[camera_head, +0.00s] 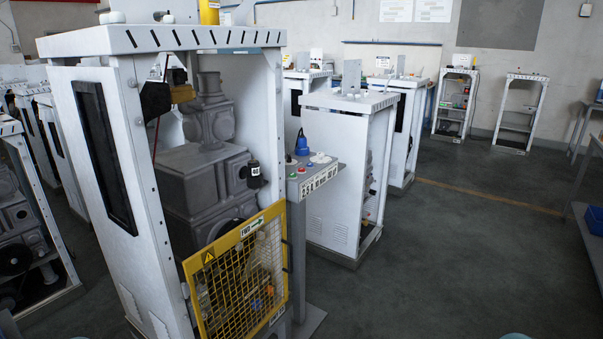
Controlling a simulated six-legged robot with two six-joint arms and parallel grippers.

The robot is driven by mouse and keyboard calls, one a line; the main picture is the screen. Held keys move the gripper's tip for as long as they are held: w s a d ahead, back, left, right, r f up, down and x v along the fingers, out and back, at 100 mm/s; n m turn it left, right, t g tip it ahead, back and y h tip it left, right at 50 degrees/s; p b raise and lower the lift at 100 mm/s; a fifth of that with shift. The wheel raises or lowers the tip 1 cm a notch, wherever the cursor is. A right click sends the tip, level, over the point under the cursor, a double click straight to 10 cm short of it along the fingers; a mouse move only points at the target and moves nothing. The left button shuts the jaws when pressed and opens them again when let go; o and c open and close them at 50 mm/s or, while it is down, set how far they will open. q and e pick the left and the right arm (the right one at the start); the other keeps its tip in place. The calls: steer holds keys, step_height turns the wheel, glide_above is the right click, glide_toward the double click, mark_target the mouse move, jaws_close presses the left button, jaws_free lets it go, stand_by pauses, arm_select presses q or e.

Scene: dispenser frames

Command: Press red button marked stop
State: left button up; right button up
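A grey control panel (321,177) stands on a post at the right side of the nearest dispenser frame (105,165). A small red button (302,169) shows on its sloping top, with a blue device and a pale knob close by. Any marking on the button is too small to read. Neither of my grippers is in view.
A yellow mesh guard (240,275) sticks out at the front of the nearest frame, left of the panel. A white cabinet (345,165) stands just behind the panel. The grey floor (440,265) to the right is open, with a workbench (590,205) at the right edge.

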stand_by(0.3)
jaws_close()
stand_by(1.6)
